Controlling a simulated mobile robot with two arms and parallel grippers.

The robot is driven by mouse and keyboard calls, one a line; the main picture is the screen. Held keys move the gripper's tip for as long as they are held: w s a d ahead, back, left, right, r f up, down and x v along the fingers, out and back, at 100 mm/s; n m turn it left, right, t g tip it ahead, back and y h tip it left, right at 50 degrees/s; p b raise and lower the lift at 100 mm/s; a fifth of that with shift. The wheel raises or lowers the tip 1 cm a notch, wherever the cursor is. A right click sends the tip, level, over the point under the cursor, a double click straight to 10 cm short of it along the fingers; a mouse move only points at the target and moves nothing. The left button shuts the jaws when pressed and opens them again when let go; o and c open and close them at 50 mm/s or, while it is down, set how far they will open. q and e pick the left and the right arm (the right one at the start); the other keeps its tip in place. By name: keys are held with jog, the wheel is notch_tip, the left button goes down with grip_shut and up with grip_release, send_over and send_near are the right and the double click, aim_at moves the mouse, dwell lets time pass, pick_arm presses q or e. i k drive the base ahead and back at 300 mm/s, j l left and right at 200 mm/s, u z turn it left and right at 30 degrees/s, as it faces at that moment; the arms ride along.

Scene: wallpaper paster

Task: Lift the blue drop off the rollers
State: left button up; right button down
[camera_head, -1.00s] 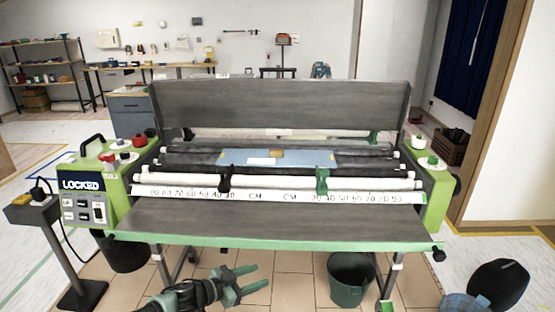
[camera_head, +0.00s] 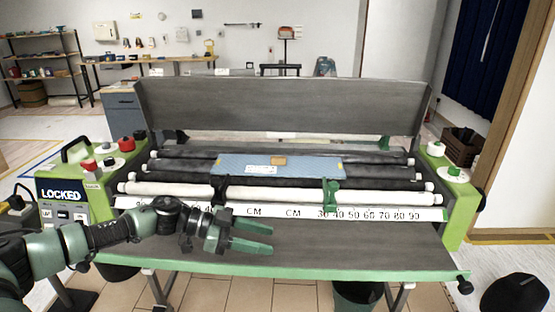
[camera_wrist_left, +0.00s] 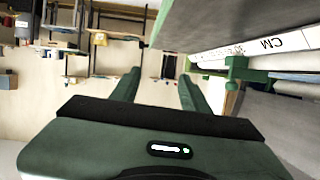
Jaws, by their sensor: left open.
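The blue drop (camera_head: 300,165) is a flat light-blue sheet lying across the dark rollers (camera_head: 385,170) in the middle of the paster. It bears a white label and a small brown patch. My left gripper (camera_head: 268,238) is open and empty, in front of and below the sheet, over the grey front shelf, with its fingers pointing right. In the left wrist view its two fingers (camera_wrist_left: 156,92) stand apart with nothing between them. My right gripper is not in view.
A raised grey cover (camera_head: 280,105) stands behind the rollers. A white ruler strip (camera_head: 285,211) with a green clamp (camera_head: 330,193) runs along the front. Green end housings flank the machine, the left one showing a LOCKED display (camera_head: 61,195). A dark bucket (camera_head: 355,297) stands below.

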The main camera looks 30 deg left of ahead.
aim_at(234, 164)
jog(key=i+j, duration=1.2)
jog(key=i, duration=0.1)
